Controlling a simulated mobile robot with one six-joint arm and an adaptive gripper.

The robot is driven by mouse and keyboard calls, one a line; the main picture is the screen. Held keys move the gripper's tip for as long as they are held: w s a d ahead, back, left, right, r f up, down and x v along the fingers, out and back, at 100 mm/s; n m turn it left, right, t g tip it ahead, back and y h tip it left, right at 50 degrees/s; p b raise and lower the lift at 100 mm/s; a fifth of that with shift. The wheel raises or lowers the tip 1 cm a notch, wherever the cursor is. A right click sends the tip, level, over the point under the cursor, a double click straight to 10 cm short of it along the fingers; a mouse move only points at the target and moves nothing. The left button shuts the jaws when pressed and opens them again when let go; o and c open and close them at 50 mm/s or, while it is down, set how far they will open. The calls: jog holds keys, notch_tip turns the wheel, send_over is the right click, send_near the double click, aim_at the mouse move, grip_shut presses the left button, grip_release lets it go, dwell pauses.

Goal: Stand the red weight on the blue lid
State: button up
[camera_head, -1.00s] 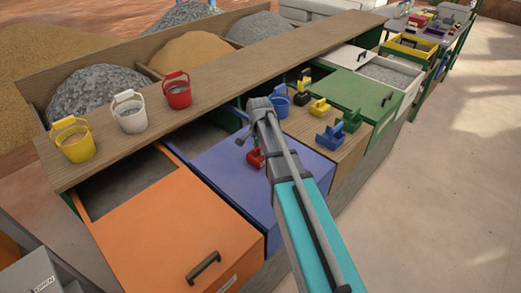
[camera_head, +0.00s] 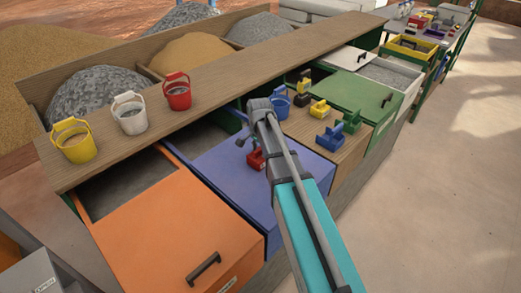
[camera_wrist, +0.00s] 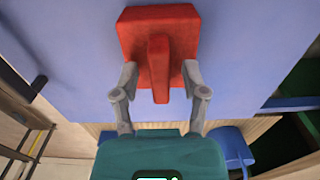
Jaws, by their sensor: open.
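The red weight (camera_head: 255,161) sits on the blue lid (camera_head: 222,172), close to the lid's right side and partly behind my arm. In the wrist view the red weight (camera_wrist: 158,28) shows its square body and upright handle against the blue lid (camera_wrist: 245,50). My gripper (camera_wrist: 158,80) is open, with one finger on each side of the handle and a gap visible at each side. In the head view my gripper (camera_head: 247,146) is small and right at the weight.
On the wooden top to the right stand a blue weight (camera_head: 329,139), a green weight (camera_head: 351,121), a yellow weight (camera_head: 320,109) and a blue bucket (camera_head: 281,106). An orange lid (camera_head: 175,235) lies to the left. Red, white and yellow buckets stand on the plank behind.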

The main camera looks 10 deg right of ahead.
aim_at(259, 149)
notch_tip(259, 149, up, 12)
jog(key=p, duration=1.1)
jog(key=shift+f, duration=0.1)
dwell(0.6)
jog(key=s+n, duration=1.1)
jog(key=s, duration=0.8)
jog(key=shift+s+d, duration=0.2)
